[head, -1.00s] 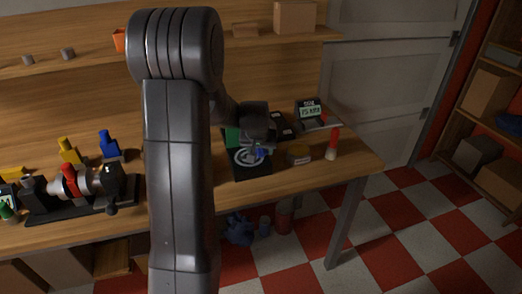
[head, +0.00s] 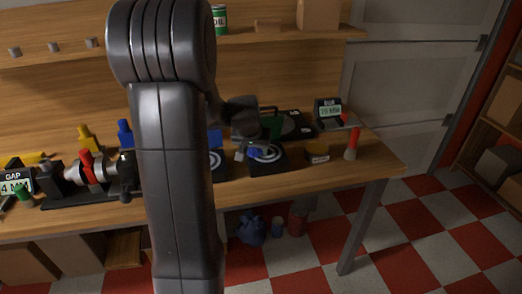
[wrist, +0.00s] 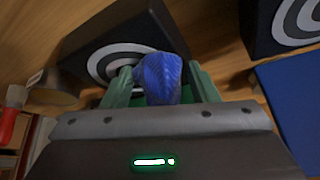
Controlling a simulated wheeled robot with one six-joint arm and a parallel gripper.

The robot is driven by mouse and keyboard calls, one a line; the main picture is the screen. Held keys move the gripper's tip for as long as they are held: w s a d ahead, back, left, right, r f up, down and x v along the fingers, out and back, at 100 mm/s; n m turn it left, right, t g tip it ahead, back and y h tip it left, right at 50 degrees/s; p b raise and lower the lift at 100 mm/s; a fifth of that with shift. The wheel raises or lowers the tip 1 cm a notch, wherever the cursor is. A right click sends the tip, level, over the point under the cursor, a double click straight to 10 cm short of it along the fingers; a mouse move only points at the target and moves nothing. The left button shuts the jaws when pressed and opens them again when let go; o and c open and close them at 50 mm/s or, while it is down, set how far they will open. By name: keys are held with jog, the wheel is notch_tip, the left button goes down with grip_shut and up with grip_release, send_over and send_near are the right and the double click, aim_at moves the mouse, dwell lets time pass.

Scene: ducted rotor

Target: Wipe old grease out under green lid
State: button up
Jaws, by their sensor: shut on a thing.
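My gripper (wrist: 160,85) is shut on a blue cloth (wrist: 162,78), which bulges out between the fingertips. It also shows in the head view (head: 250,152), partly behind my arm. The cloth is over the edge of the pale rings in an open black housing (wrist: 92,50), hiding part of them; I cannot tell whether it touches. In the head view this housing (head: 270,168) is on the bench, with the green lid (head: 272,124) upright behind it.
A second ringed black housing (wrist: 270,48) and a blue lid (wrist: 295,100) are close by. My arm hides the bench's middle.

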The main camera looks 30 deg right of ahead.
jog(key=shift+a+f, duration=0.1)
jog(key=shift+a, duration=0.1)
jog(key=shift+w+r+p, duration=0.1)
jog(key=shift+r+p, duration=0.25)
jog(key=shift+r, duration=0.1)
jog(key=shift+d+r+p, duration=0.1)
jog(key=shift+r+p, duration=1.55)
jog(key=shift+r, duration=1.05)
jog(key=shift+r, duration=0.1)
jog(key=shift+r+p, duration=1)
jog(key=shift+r, duration=0.45)
jog(key=shift+f, duration=0.1)
